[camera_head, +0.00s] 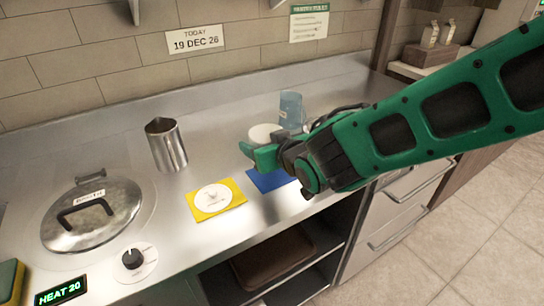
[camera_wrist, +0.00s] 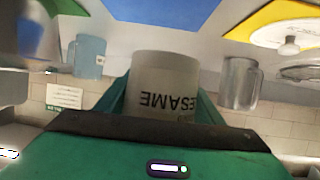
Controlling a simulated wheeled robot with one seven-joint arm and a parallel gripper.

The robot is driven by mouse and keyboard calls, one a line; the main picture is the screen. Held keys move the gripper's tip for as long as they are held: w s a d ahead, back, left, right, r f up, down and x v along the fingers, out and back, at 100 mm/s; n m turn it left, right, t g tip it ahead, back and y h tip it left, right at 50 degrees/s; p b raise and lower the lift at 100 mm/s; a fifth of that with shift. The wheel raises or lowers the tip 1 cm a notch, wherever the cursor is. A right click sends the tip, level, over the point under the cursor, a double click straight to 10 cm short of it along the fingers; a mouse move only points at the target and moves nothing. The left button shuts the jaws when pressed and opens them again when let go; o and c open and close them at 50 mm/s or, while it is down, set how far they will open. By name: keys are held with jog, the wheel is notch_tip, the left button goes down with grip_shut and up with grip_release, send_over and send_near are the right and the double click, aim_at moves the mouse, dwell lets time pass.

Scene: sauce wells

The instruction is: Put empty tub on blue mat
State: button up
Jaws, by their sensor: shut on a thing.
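My gripper (camera_head: 262,155) is shut on a white tub (camera_head: 265,133), above the counter and close over the blue mat. In the wrist view the tub (camera_wrist: 162,75) sits between the green fingers (camera_wrist: 163,105) and its label reads "SESAME", upside down. The head view shows its pale round top, but I cannot tell what is inside. The blue mat (camera_head: 268,182) lies near the counter's front edge, partly hidden by my gripper and arm. It also shows in the wrist view (camera_wrist: 165,12), with no object visible on its bare part.
Left of the blue mat, a yellow mat (camera_head: 236,190) bears a white knobbed lid (camera_head: 213,198). A metal pitcher (camera_head: 166,145) stands behind it. A translucent blue cup (camera_head: 291,110) stands behind the tub. A lidded pot (camera_head: 92,215) is at the left.

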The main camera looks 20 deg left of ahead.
jog(key=shift+w+d+f, duration=0.6)
jog(key=shift+w+f, duration=0.15)
jog(key=shift+w, duration=0.2)
jog(key=shift+f, duration=1.95)
jog(key=o, duration=1.4)
jog(key=shift+f, duration=0.1)
jog(key=shift+s+d+r, duration=0.15)
jog(key=shift+d+r, duration=0.05)
jog(key=shift+r, duration=0.05)
jog(key=v, duration=1.1)
jog(key=shift+s+d+r, duration=0.1)
jog(key=shift+d, duration=0.05)
